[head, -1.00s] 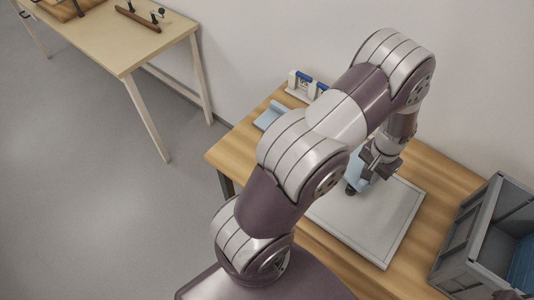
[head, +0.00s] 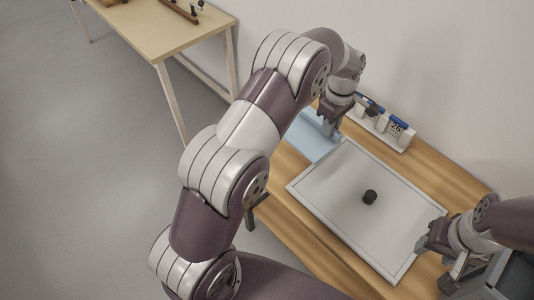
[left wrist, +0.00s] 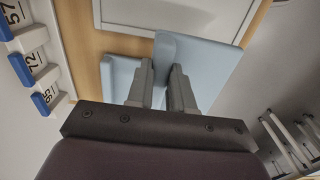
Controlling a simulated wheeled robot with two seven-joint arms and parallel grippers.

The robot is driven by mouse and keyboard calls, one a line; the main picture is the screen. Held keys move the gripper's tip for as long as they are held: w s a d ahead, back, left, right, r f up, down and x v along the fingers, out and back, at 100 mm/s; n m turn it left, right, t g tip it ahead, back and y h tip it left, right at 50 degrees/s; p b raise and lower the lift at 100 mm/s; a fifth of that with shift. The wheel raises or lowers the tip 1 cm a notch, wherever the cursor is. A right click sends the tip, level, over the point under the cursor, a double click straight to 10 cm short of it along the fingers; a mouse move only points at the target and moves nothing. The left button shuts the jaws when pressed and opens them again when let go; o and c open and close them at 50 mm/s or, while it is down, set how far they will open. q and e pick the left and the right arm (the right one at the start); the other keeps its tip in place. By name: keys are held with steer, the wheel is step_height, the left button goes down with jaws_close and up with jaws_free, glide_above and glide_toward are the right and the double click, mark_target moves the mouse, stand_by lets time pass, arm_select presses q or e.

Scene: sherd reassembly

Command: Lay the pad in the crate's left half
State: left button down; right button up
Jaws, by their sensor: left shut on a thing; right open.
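My left gripper (head: 331,120) is at the back left of the table. In the left wrist view it (left wrist: 160,90) is shut on a light blue pad (left wrist: 176,52), held on edge between the fingers. More light blue material (left wrist: 118,78) lies behind it. It also shows in the head view (head: 308,142); I cannot tell where it parts from the held pad. The grey crate (head: 517,278) is at the bottom right corner, mostly hidden by my right arm. My right gripper (head: 440,262) is open and empty near the board's right corner.
A pale grey board (head: 330,190) with a raised rim lies mid-table, a small black knob (head: 370,197) on it. A white rack with blue-topped number tags (head: 398,133) stands against the wall, close to my left gripper. Another table (head: 150,30) is at upper left.

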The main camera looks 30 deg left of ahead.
arm_select(q)
steer(key=a+f, duration=0.2)
steer(key=a, duration=0.1)
steer(key=s+a+f+p, duration=0.1)
steer(key=a+f, duration=0.1)
steer(key=a, duration=0.2)
steer(key=s+a+f, duration=0.1)
steer(key=a+f, duration=0.2)
steer(key=a, duration=0.1)
steer(key=shift+s+a, duration=0.15)
steer(key=shift+a, duration=0.1)
step_height(320, 180, down, 3)
steer(key=shift+f+p, duration=0.15)
steer(key=shift+p, duration=0.55)
steer(key=shift+f, duration=0.2)
steer(key=shift+f+b, duration=0.15)
steer(key=shift+b, duration=0.15)
steer(key=c, duration=1)
jaws_free()
